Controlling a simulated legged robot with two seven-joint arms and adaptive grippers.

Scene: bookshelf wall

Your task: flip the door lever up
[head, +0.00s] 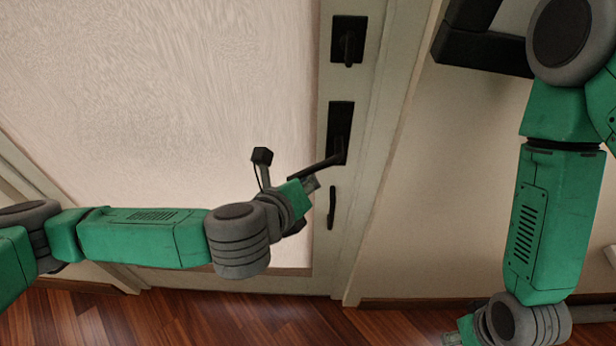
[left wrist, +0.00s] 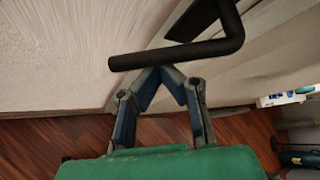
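The door lever (head: 318,167) is a dark bar on a black plate (head: 340,122) at the door's right edge. It points left and slightly down in the head view. In the left wrist view the lever (left wrist: 172,53) crosses just past my fingertips. My left gripper (head: 314,183) is just below the lever's free part; in the left wrist view its fingertips (left wrist: 163,70) come together, with nothing seen between them. I cannot tell whether they touch the bar. My right gripper (head: 458,338) is mostly cut off at the bottom edge, far from the lever.
A smaller black lock (head: 348,42) sits above the lever, and a slim dark handle (head: 332,208) below it. The door has a pale panel (head: 200,90). A beige wall (head: 440,200) stands to the right, and the wooden floor (head: 240,318) is clear.

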